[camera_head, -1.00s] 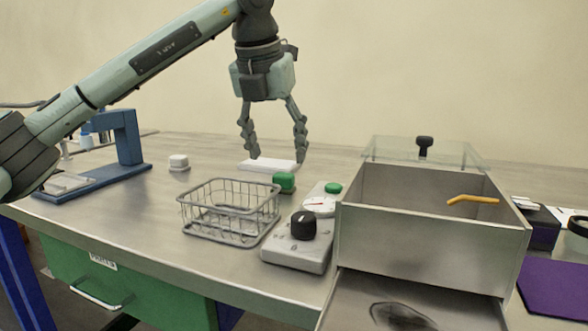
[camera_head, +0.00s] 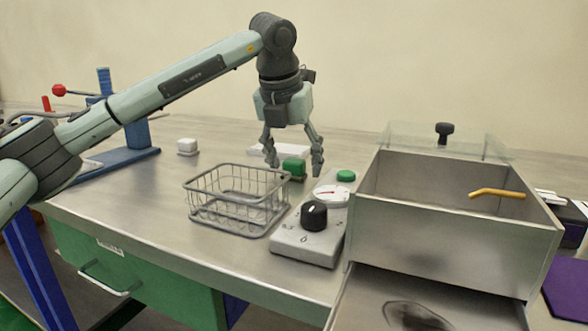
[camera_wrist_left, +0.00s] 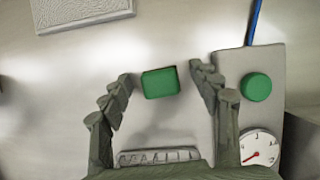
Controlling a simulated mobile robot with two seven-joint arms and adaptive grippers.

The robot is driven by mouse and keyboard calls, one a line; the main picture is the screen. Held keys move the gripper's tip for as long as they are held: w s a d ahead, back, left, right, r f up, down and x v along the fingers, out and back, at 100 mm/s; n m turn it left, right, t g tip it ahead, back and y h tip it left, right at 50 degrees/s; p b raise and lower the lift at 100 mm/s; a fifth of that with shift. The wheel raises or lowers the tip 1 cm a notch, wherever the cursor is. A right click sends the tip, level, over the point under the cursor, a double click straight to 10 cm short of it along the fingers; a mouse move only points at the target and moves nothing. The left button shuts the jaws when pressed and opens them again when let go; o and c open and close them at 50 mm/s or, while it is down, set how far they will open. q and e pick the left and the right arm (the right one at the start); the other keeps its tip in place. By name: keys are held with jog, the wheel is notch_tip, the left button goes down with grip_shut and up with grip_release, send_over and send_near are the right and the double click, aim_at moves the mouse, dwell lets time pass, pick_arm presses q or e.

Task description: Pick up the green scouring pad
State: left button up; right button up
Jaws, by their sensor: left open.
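The green scouring pad (camera_head: 294,167) is a small green block on the metal bench top, behind the wire basket and left of the control box. In the left wrist view the pad (camera_wrist_left: 160,83) lies between the fingertips, with a gap on each side. My left gripper (camera_head: 294,166) points down, open and empty, with its fingers on either side of the pad in the head view. It also shows in the left wrist view (camera_wrist_left: 162,78). I cannot tell how far its fingertips are above the bench. My right gripper is not in view.
A wire basket (camera_head: 238,215) stands in front of the pad. A grey control box (camera_head: 305,246) with a black knob, gauge and green button is close on the right. A white block (camera_head: 278,150) lies behind. A metal box (camera_head: 456,225) stands further right.

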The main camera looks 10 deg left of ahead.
aim_at(290, 160)
pick_arm(q)
jog(key=c, duration=1.2)
jog(key=shift+c, duration=0.3)
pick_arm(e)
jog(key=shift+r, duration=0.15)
pick_arm(q)
jog(key=shift+r, duration=0.1)
jog(key=shift+r, duration=0.45)
jog(key=r, duration=0.3)
jog(key=shift+s+a+r, duration=0.1)
jog(key=shift+a+r, duration=0.2)
jog(key=shift+a, duration=0.05)
jog(key=s+a+r, duration=0.4)
jog(key=a+r, duration=0.2)
jog(key=a, duration=0.4)
jog(key=shift+s+r, duration=0.25)
jog(key=shift+s, duration=0.15)
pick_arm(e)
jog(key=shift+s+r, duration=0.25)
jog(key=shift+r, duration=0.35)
